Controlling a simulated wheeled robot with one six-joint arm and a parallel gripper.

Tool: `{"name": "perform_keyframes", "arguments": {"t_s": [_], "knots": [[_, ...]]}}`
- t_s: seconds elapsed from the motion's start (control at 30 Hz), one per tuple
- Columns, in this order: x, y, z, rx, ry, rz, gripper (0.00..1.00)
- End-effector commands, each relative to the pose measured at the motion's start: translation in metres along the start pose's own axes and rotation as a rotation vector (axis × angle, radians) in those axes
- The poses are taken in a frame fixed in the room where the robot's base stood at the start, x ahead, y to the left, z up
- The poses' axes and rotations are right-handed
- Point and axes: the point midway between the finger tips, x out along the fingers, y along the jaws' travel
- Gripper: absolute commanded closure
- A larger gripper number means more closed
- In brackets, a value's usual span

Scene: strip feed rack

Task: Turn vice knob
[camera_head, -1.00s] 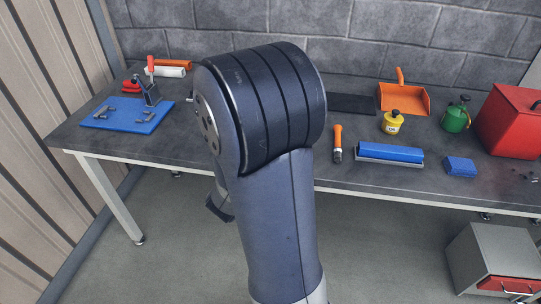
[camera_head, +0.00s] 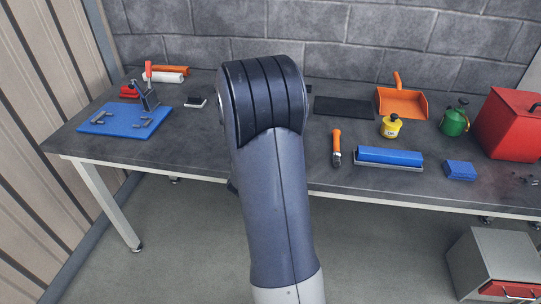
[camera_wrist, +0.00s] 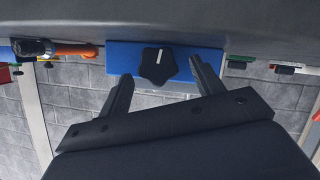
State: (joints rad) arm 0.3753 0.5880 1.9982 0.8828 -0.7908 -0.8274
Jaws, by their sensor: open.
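The vice knob is a black, star-shaped knob (camera_wrist: 157,66) with a white mark, set on the face of a blue block (camera_wrist: 198,57) in the wrist view. My gripper (camera_wrist: 160,70) is open, with one finger to each side of the knob in the picture. I see no finger clearly touching it, and I cannot tell how deep the fingertips reach around it. In the head view my arm hides the gripper, and I do not see the knob there.
A blue plate with a clamp (camera_head: 103,127) lies at the left of the dark workbench (camera_head: 190,146). An orange-handled tool (camera_head: 336,143), a blue bar (camera_head: 390,155), an orange dustpan (camera_head: 412,101) and a red box (camera_head: 511,128) lie to the right. A drawer cabinet (camera_head: 494,254) stands on the floor.

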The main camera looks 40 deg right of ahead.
Motion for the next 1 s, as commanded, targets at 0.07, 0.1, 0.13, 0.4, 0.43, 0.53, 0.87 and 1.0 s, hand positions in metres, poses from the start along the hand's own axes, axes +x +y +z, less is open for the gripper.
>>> {"name": "perform_keyframes", "arguments": {"t_s": [0.07, 0.1, 0.13, 0.4, 0.43, 0.53, 0.87, 1.0], "knots": [[-0.0001, 0.0000, 0.0000, 0.000, 0.000, 0.000, 0.37], [-0.0001, 0.0000, -0.0001, 0.000, 0.000, 0.000, 0.37], [-0.0002, -0.0001, -0.0001, 0.000, 0.000, 0.000, 0.37], [-0.0004, -0.0001, -0.0001, 0.001, 0.000, 0.000, 0.59], [-0.0004, -0.0001, -0.0001, 0.001, 0.000, 0.000, 0.62], [-0.0004, -0.0001, -0.0001, 0.001, 0.000, 0.000, 0.70], [-0.0002, 0.0000, 0.0003, 0.010, 0.000, -0.004, 0.82], [0.0004, 0.0006, 0.0015, 0.044, 0.000, -0.017, 0.82]]}}
